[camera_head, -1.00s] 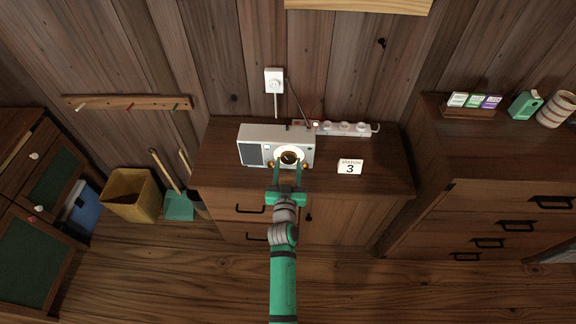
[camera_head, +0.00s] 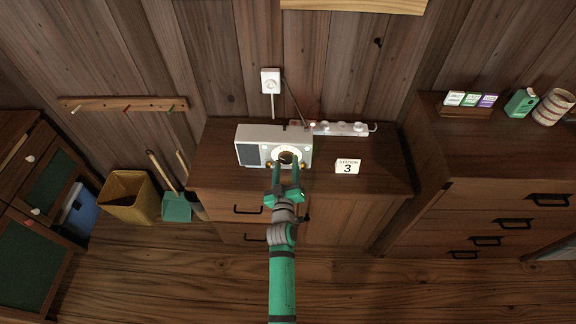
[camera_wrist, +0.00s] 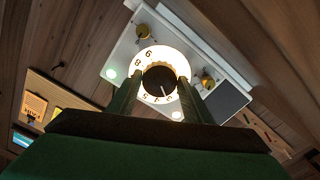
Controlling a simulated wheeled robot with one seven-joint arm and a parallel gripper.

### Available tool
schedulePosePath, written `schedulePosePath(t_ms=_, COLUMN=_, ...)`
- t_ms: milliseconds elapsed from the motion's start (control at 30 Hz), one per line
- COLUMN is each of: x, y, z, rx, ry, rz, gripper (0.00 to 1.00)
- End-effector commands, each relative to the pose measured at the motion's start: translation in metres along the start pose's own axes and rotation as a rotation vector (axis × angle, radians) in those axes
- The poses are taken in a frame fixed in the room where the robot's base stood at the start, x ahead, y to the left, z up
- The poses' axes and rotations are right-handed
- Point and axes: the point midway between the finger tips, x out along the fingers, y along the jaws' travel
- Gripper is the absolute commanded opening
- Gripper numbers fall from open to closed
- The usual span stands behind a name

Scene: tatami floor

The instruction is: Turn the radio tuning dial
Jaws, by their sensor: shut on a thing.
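The white radio (camera_head: 262,133) stands on the wooden cabinet top, with a dark speaker panel at its left. Its tuning dial (camera_head: 287,156) is a dark round knob in a glowing numbered ring. In the wrist view the dial (camera_wrist: 160,80) shows a pale pointer line, with the radio tilted in the picture. My gripper (camera_head: 286,166) reaches the radio's front from below. In the wrist view its two green fingers (camera_wrist: 158,98) are on either side of the knob, shut on it. The fingers hide part of the ring. Small brass knobs (camera_wrist: 208,82) flank the dial.
A card reading "STATION 3" (camera_head: 347,166) stands right of the radio. A power strip (camera_head: 342,128) lies behind, and a wall outlet (camera_head: 270,82) is above. A yellow bin (camera_head: 128,197) and a dustpan (camera_head: 176,207) are on the floor at left.

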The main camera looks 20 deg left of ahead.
Motion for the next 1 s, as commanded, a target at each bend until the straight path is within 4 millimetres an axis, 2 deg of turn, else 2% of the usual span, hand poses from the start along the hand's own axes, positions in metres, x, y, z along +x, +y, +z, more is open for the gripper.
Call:
schedulePosePath(t_ms=500, x=-0.0003, y=0.0024, z=0.0023, rx=-0.026, ry=-0.003, rz=0.003, gripper=0.23)
schedulePosePath(t_ms=533, x=-0.0003, y=0.0026, z=0.0025, rx=-0.026, ry=-0.004, rz=0.003, gripper=0.50)
schedulePosePath(t_ms=600, x=-0.0003, y=0.0032, z=0.0027, rx=-0.025, ry=-0.004, rz=0.004, gripper=0.63)
schedulePosePath(t_ms=1000, x=-0.0058, y=0.0040, z=0.0032, rx=-0.025, ry=-0.005, rz=0.005, gripper=0.63)
